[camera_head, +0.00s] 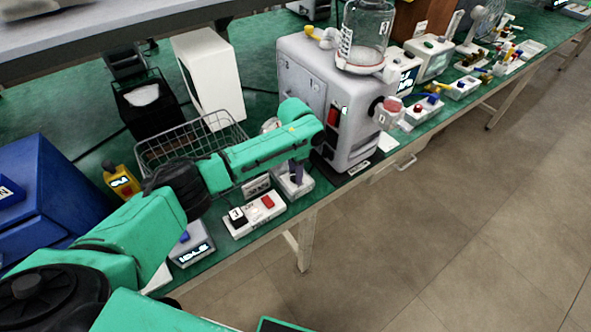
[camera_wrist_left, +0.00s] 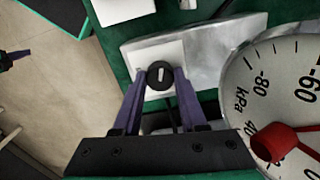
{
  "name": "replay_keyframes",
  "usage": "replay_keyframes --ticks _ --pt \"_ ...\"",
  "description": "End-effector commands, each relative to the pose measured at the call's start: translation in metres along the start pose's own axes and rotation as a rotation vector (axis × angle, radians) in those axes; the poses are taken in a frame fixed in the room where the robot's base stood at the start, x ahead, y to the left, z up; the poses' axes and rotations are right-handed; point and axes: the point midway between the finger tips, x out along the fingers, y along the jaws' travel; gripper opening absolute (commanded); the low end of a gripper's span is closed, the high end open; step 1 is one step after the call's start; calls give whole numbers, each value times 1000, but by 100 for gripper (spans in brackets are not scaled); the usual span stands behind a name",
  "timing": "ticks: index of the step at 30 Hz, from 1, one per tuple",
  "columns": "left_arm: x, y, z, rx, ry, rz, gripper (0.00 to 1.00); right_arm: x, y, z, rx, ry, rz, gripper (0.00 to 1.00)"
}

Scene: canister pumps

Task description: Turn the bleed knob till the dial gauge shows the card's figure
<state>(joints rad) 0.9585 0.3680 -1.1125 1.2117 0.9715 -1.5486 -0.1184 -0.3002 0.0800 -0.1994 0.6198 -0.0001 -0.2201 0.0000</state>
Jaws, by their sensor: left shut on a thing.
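The bleed knob (camera_wrist_left: 160,75), round and black with a white mark, sits on a pale block in the left wrist view. My left gripper (camera_wrist_left: 160,88) has its purple fingers shut on it from both sides. In the head view my left gripper (camera_head: 297,170) reaches down to the small grey block (camera_head: 295,188) and hides the knob. The dial gauge (camera_wrist_left: 285,100) is cut off at the right of the wrist view; its face shows kPa, -80 and -60, with a red part over it. I cannot read its value. A dark, purple-tipped shape, likely my right gripper (camera_wrist_left: 12,56), shows at the left edge.
The grey pump housing (camera_head: 310,75) with a glass jar (camera_head: 368,35) stands just beyond the gripper. A wire basket (camera_head: 155,152), a switch box (camera_head: 255,213) and a display box (camera_head: 192,247) are nearby. A small dark-edged card (camera_head: 257,187) stands behind the switch box. The floor (camera_head: 480,230) is clear.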

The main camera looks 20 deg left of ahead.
Motion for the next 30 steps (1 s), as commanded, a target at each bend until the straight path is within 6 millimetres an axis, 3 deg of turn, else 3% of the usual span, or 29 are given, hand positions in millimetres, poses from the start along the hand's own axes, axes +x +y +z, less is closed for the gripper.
replay_keyframes --ticks 15,30 --pt "-3 -1 -1 423 2 -3 0 -16 0 -1 0 -1 -1 0" --pt "-2 -2 -1 587 2 -4 0 -18 0 -2 -1 0 -1 0"
